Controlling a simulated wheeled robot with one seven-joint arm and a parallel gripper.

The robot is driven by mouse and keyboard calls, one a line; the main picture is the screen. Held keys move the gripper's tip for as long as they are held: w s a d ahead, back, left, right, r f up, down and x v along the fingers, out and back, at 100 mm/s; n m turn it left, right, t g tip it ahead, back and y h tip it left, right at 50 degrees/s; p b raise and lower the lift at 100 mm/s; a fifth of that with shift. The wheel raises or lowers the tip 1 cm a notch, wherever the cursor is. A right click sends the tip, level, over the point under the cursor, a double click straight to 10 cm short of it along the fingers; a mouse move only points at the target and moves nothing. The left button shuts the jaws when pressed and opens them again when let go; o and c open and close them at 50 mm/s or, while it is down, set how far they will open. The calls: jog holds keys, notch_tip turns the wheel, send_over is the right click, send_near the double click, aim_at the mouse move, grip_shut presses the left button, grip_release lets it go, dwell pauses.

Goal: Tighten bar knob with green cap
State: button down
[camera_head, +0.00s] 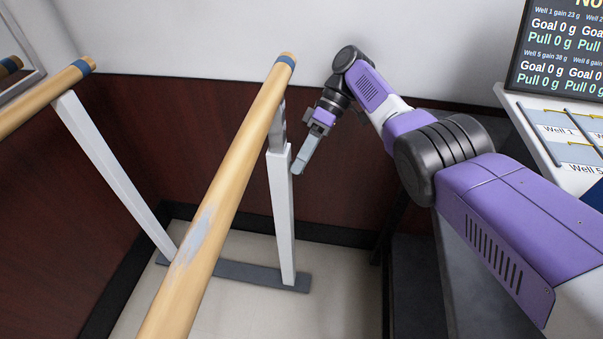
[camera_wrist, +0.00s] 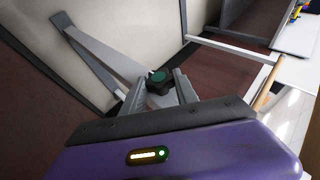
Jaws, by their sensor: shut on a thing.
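The bar knob (camera_wrist: 159,86) is dark with a round green cap (camera_wrist: 158,76). In the wrist view it sits between the two fingers of my gripper (camera_wrist: 160,92), which are shut on it. In the head view my gripper (camera_head: 299,168) reaches down beside the white upright post (camera_head: 282,205) of the near bar, close to the post's top. The knob itself is hidden there. A grey inner post (camera_head: 278,128) rises out of the white post to the wooden bar (camera_head: 230,175).
A second wooden bar (camera_head: 45,95) on a white post (camera_head: 115,175) stands at the left. A grey base plate (camera_head: 240,277) lies on the floor. A dark red wall panel (camera_head: 335,190) is behind. A screen (camera_head: 560,50) and a labelled board (camera_head: 565,130) are at the right.

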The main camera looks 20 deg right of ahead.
jog(key=shift+f+y+b, duration=0.1)
jog(key=shift+y+b, duration=0.2)
jog(key=shift+b, duration=0.75)
jog(key=c, duration=0.9)
grip_release()
jog(key=shift+c, duration=0.2)
notch_tip(320, 180, up, 20)
jog(key=p, duration=1.9)
